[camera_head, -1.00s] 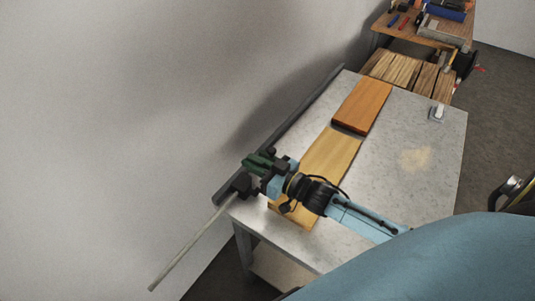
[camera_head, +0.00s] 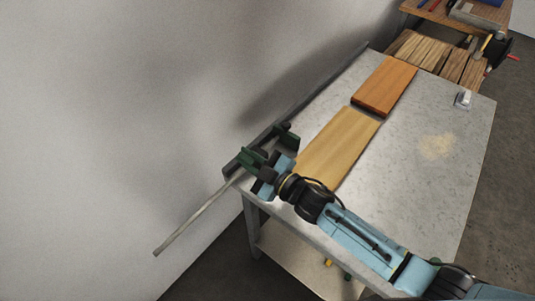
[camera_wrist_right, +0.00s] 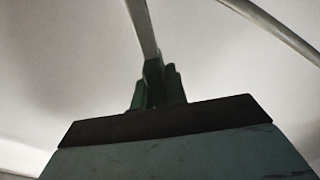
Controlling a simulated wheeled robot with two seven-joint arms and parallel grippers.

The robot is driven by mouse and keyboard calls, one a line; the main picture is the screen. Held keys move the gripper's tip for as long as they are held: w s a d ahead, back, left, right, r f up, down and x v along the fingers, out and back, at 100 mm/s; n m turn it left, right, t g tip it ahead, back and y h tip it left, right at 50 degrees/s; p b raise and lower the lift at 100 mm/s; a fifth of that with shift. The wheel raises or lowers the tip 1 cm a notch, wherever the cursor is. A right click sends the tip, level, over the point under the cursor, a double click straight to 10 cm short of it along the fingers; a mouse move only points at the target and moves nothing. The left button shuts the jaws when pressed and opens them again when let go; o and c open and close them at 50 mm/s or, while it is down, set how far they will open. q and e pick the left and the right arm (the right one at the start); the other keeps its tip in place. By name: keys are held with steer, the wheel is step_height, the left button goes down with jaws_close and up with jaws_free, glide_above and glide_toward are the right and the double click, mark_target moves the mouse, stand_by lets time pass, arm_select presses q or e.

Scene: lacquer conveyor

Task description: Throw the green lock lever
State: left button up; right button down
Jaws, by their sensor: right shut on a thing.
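My right gripper (camera_head: 266,162) is at the near-left corner of the grey table, by the end of a dark rail. Dark green parts (camera_head: 252,159) show around its jaws, and I cannot fully tell the lock lever from the fingers here. In the right wrist view a dark green upright piece (camera_wrist_right: 153,72), which looks like the lever, stands between the green-toned fingers (camera_wrist_right: 158,90), with the jaws closed on it. A pale bar (camera_wrist_right: 142,25) runs up behind it. My left gripper is not in view.
A long pale rod (camera_head: 195,217) sticks out past the table corner. A yellowish board (camera_head: 338,145) and an orange-brown board (camera_head: 386,86) lie on the grey table (camera_head: 440,190). A small white device (camera_head: 463,99) stands at its right edge. A wall closes the left side.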

steer(key=shift+s+a+f, duration=0.1)
stand_by(0.4)
steer(key=c, duration=1.4)
jaws_free()
steer(key=v, duration=1.3)
steer(key=shift+s, duration=0.2)
